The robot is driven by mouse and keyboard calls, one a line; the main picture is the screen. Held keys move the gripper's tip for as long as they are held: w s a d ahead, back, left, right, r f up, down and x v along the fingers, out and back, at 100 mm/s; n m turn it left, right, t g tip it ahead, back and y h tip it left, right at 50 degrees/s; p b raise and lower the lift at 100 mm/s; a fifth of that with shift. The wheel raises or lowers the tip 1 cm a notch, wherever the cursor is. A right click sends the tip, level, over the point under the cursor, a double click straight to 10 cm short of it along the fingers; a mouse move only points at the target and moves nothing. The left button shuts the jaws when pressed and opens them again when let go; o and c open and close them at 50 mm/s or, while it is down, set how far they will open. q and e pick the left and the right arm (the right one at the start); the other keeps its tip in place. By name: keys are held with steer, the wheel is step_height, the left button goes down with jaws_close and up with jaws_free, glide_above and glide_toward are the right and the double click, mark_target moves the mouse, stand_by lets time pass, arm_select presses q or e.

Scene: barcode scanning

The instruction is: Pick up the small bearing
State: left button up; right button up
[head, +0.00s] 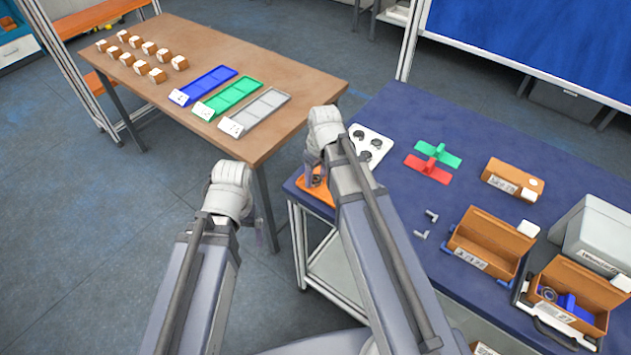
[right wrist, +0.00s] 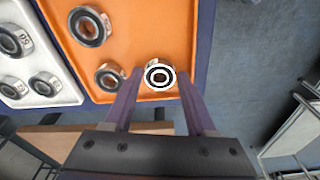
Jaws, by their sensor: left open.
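The small bearing (right wrist: 160,75), a ring with a dark face and bright rim, is at the lower right edge of the orange tray (right wrist: 150,35) in the right wrist view. My right gripper (right wrist: 160,82) is open, with a fingertip on each side of the small bearing and slim gaps between. In the head view my right gripper (head: 314,180) is over the orange tray (head: 324,192) and hides most of it. My left gripper (head: 261,232) is open and empty, off the table's left side.
A larger bearing (right wrist: 88,26) and a middle-sized bearing (right wrist: 110,76) share the orange tray. A white tray (right wrist: 40,80) with several bearings adjoins it. Red (head: 428,169) and green (head: 440,153) parts and open brown boxes (head: 489,241) are further right.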

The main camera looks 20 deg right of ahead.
mark_target(316, 179)
jaws_close()
stand_by(0.4)
step_height(316, 179, up, 10)
steer(key=p, duration=1)
